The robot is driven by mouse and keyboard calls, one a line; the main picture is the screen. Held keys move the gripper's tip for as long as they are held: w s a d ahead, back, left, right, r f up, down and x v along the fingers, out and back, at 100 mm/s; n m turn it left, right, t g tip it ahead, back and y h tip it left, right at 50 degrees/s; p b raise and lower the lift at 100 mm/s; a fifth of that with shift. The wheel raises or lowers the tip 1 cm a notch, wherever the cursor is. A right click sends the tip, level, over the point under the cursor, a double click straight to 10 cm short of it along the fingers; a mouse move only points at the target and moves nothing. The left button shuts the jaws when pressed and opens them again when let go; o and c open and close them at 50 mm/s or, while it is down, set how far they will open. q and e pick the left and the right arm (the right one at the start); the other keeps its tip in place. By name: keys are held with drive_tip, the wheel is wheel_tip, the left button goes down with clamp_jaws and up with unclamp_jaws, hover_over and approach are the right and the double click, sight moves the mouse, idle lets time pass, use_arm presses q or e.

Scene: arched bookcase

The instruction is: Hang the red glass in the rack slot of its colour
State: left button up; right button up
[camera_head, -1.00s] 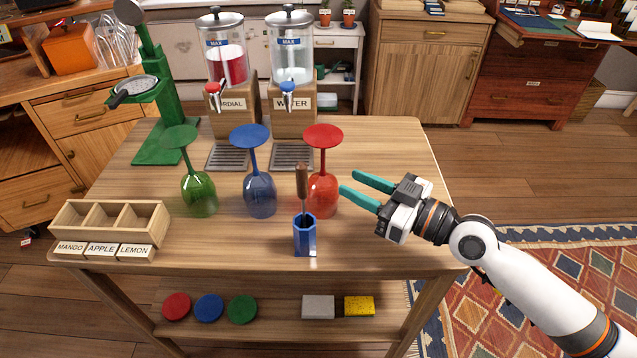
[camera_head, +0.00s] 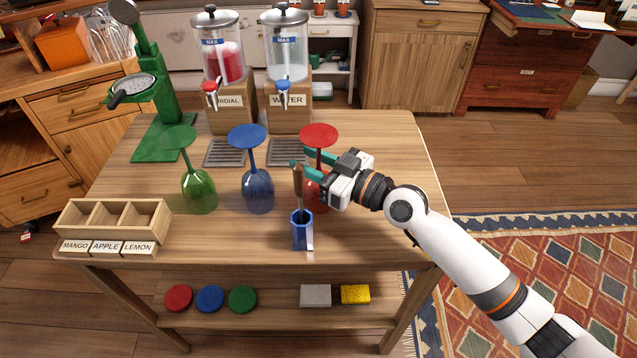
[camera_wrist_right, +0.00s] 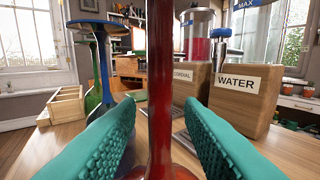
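The red glass (camera_head: 319,136) stands upside down on the table, foot up, to the right of the blue glass (camera_head: 248,136). My right gripper (camera_head: 300,160) is at its stem. In the right wrist view the red stem (camera_wrist_right: 160,80) stands between the two teal fingers (camera_wrist_right: 160,135), with gaps visible on both sides, so the gripper is open around it. The red bowl is partly hidden behind my gripper in the head view. No rack slot can be made out for certain. My left gripper is not in view.
A blue holder (camera_head: 302,230) with a wooden-handled tool stands just in front of the red glass. A green glass (camera_head: 180,138) stands at left. A wooden compartment box (camera_head: 115,222) is at the front left. Two dispensers stand behind. The table's right side is clear.

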drive_tip(key=shift+c, duration=0.3)
clamp_jaws()
drive_tip(key=shift+r, duration=0.1)
